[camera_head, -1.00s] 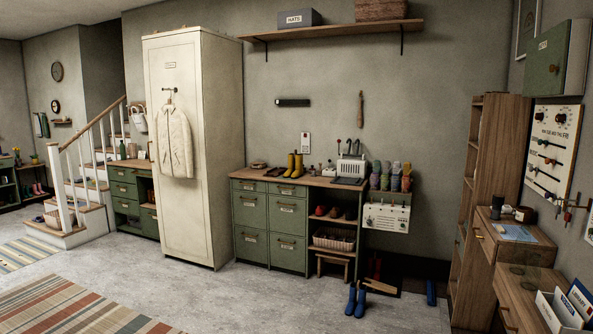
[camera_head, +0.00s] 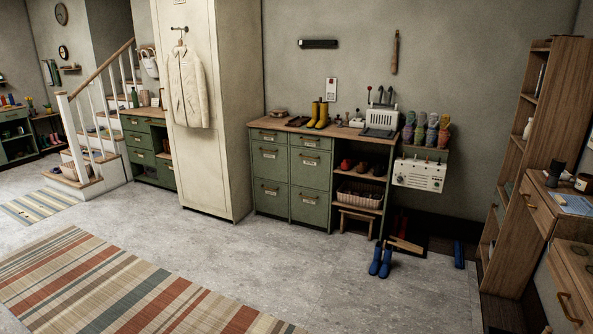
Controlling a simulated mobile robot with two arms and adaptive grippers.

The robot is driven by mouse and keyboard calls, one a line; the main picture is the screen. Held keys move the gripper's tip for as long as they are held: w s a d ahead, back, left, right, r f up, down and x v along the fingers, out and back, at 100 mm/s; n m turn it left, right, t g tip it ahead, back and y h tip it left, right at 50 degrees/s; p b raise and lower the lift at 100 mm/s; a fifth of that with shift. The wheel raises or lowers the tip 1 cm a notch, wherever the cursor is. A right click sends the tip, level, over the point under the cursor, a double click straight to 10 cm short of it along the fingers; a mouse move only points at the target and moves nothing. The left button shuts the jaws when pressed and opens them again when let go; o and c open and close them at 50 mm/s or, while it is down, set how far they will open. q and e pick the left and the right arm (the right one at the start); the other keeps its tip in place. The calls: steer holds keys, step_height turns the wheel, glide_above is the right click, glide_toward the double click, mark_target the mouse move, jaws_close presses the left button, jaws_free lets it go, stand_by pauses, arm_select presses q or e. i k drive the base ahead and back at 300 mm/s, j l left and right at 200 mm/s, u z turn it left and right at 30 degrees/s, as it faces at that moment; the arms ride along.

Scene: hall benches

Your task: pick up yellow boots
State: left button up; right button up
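A pair of yellow boots (camera_head: 318,114) stands upright on the wooden top of the green drawer bench (camera_head: 290,174), against the back wall. The boots are side by side, near the middle of the bench top. Neither of my grippers shows in the head view.
A tall cream cabinet (camera_head: 208,185) with a hanging white jacket (camera_head: 188,88) stands left of the bench. Blue boots (camera_head: 381,261) stand on the floor before the bench's right end. A striped rug (camera_head: 120,285) lies at front left. A wooden shelf (camera_head: 517,170) stands at right. The grey floor between is clear.

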mark_target(320, 120)
steer(key=i+u, duration=0.4)
steer(key=i, duration=2.75)
steer(key=i+j+z, duration=0.1)
steer(key=i, duration=0.7)
steer(key=i+j, duration=0.1)
steer(key=i, duration=0.65)
steer(key=l+z, duration=0.05)
